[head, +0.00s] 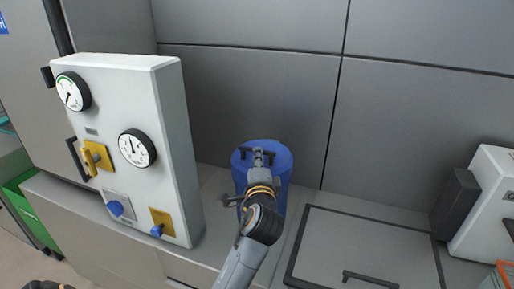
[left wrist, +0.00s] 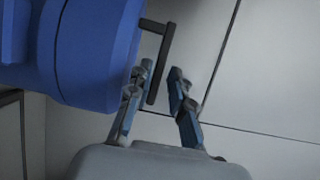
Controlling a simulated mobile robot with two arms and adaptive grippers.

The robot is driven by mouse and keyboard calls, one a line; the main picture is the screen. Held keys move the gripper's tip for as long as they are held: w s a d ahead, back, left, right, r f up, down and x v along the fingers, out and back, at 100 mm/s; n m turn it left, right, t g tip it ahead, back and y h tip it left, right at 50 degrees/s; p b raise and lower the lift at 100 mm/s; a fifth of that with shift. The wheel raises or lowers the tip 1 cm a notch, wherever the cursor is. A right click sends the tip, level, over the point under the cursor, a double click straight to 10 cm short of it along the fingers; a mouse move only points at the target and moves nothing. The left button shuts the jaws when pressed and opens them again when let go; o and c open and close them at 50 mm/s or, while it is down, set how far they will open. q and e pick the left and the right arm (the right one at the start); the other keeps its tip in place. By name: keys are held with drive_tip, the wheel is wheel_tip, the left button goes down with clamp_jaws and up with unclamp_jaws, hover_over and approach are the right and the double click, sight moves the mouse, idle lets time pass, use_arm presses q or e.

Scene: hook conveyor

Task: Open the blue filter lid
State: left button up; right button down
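The blue filter (head: 280,185) is an upright blue cylinder on the grey counter by the back wall. Its blue lid (head: 278,152) is on top and carries a dark bar handle (head: 245,153). My left gripper (head: 258,158) is over the lid at the handle and hides part of both. In the left wrist view, the blue filter (left wrist: 95,50) fills the upper left, and the handle (left wrist: 157,65) reaches between the fingers of my left gripper (left wrist: 161,80). The fingers are apart, with a visible gap between the bar and the right-hand finger.
A white panel (head: 178,130) with gauges, yellow plates and blue knobs stands left of the filter. A framed hatch (head: 370,245) with a dark handle is in the counter at right. A white box (head: 490,195) stands at the far right. The grey wall is close behind.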

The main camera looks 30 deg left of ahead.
use_arm(q)
drive_tip(key=shift+x, duration=2.1)
drive_tip(key=shift+c, duration=0.4)
clamp_jaws()
